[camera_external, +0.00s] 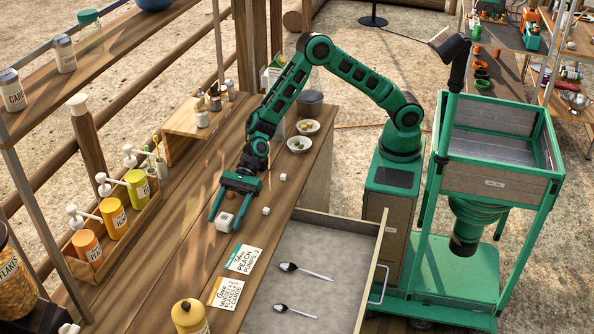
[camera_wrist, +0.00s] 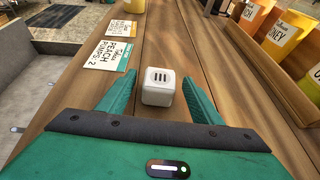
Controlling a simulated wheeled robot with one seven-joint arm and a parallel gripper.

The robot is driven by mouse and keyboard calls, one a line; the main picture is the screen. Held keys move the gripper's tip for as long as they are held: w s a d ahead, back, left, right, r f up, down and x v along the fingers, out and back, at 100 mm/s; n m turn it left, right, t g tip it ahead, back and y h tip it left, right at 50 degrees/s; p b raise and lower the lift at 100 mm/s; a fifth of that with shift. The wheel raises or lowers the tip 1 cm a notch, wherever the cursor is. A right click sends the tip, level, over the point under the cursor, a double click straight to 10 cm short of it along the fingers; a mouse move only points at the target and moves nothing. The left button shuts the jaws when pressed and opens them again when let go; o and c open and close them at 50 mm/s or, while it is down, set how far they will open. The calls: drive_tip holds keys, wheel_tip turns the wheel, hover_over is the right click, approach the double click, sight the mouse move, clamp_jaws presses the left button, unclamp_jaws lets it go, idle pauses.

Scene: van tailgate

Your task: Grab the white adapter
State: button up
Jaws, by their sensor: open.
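The white adapter (camera_wrist: 158,87) is a small rounded cube with dark slots on its face, resting on the wooden counter. It also shows in the external view (camera_external: 225,222). My gripper (camera_wrist: 158,98) is open, with its green fingers low over the counter and pointing at the adapter. In the external view my gripper (camera_external: 229,222) hides part of the adapter's surroundings.
Cards (camera_external: 244,259) and a yellow jar (camera_external: 189,316) are toward the front. A rack of pump bottles (camera_external: 114,219) stands left. An open drawer (camera_external: 340,245) holds two spoons. Bowls (camera_external: 300,144) stand behind.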

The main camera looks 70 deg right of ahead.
drive_tip(key=shift+x, duration=0.75)
drive_tip(key=shift+c, duration=0.6)
drive_tip(key=c, duration=1)
drive_tip(key=shift+c, duration=0.2)
drive_tip(key=shift+r, duration=0.1)
